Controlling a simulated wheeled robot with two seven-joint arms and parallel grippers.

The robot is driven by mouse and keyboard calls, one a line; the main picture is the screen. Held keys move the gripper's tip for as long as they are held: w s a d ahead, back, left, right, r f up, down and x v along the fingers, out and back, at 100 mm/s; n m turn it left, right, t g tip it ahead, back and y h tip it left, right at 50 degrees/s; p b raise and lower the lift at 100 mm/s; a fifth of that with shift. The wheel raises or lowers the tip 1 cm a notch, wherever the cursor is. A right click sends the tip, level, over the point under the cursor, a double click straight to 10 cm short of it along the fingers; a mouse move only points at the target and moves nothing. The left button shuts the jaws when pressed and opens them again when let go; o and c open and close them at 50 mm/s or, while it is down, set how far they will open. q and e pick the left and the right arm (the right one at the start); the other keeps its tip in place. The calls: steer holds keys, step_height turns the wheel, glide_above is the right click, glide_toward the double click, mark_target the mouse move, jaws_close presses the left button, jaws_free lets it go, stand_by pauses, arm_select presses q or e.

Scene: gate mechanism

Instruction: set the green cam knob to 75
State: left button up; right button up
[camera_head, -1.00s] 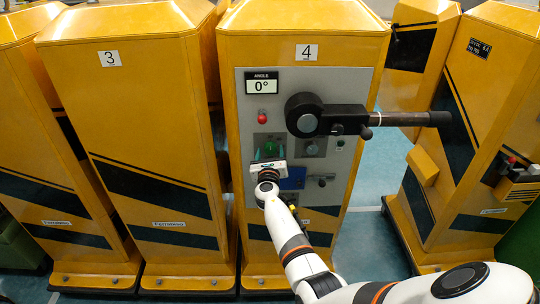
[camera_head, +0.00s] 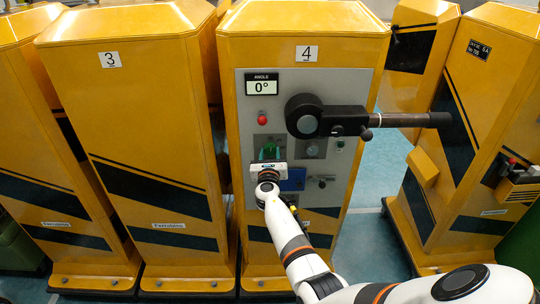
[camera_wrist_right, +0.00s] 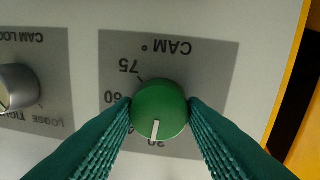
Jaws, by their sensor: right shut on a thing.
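The green cam knob (camera_wrist_right: 159,108) sits on a grey "CAM °" plate that appears upside down in the right wrist view. Its white pointer line points down in that view, toward a partly hidden number that looks like 30. The 75 and 60 marks show at the upper left and left of the knob. My right gripper (camera_wrist_right: 160,106) is shut on the knob, one finger on each side. In the head view my right gripper (camera_head: 269,164) covers most of the knob (camera_head: 269,152). My left gripper is not in view.
The angle display (camera_head: 262,84) on cabinet 4 reads 0°. A black crank arm (camera_head: 345,118) sticks out to the right above the gripper. A red button (camera_head: 262,119) is above the knob. The cam lock knob (camera_wrist_right: 18,87) is beside the plate.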

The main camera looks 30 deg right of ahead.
steer(key=m, duration=0.3)
steer(key=shift+b, duration=0.4)
steer(key=m+b, duration=0.1)
steer(key=m, duration=0.2)
steer(key=shift+m+y, duration=0.3)
steer(key=m+b, duration=0.2)
steer(key=m, duration=0.4)
steer(key=shift+s+d+f+b, duration=0.1)
steer(key=shift+b, duration=0.2)
steer(key=m+y+b, duration=0.1)
steer(key=m+b, duration=0.1)
steer(key=m, duration=0.4)
steer(key=shift+b, duration=0.35)
steer(key=m+b, duration=0.2)
steer(key=m, duration=0.3)
steer(key=shift+m, duration=0.4)
steer(key=o, duration=1)
steer(key=shift+c, duration=0.2)
